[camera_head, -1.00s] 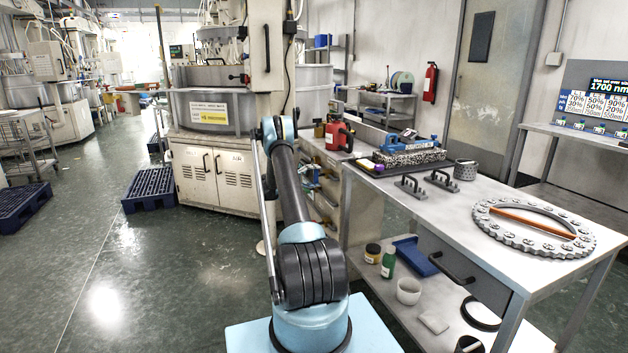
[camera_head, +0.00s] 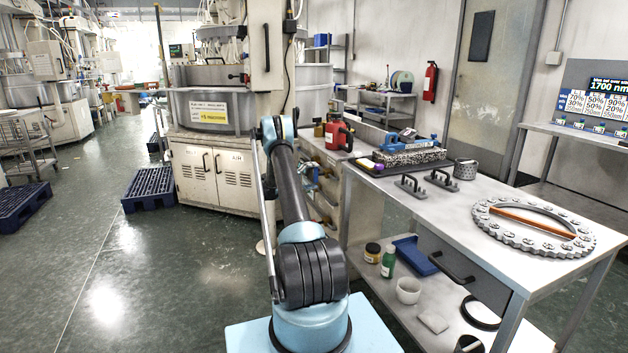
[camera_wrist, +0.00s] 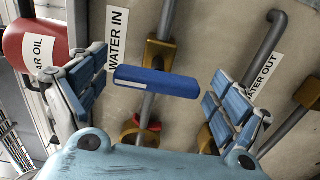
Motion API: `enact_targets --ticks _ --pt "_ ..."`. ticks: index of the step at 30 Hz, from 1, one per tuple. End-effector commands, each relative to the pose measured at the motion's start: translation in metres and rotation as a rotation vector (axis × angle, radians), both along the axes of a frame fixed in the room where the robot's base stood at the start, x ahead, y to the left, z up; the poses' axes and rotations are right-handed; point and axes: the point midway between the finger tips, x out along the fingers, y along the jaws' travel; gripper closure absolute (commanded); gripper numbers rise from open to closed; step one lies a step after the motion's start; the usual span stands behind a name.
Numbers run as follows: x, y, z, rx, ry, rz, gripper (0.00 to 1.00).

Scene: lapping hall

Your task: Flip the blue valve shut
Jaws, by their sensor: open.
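The blue valve handle (camera_wrist: 157,82) is a flat bar in the middle of the wrist view. It lies crosswise over a grey pipe with a brass fitting (camera_wrist: 160,54), beside a "WATER IN" label (camera_wrist: 118,38). My gripper (camera_wrist: 157,76) is open, with one blue-padded finger to the left of the handle and the other to the right. The handle appears between the fingers, with a gap at the right; whether the left finger touches it I cannot tell. In the head view my arm hides the gripper, and I cannot make out the valve clearly.
A second pipe (camera_wrist: 263,50) with a "WATER OUT" label (camera_wrist: 262,78) runs at the right. A red part (camera_wrist: 147,122) sits on the pipe below the handle. A workbench (camera_head: 440,215) stands right of my arm.

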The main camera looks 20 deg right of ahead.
Motion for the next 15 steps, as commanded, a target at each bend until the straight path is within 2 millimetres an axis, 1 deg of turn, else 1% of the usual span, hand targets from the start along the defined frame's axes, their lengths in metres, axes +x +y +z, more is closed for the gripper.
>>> enact_targets --ticks 5,8,15 --pt "0.0 0.014 0.0 0.0 0.0 0.002 0.09" --pt "0.0 0.03 0.0 0.0 0.0 0.003 0.09" --pt "-0.001 0.076 -0.001 0.0 0.001 0.003 0.09"
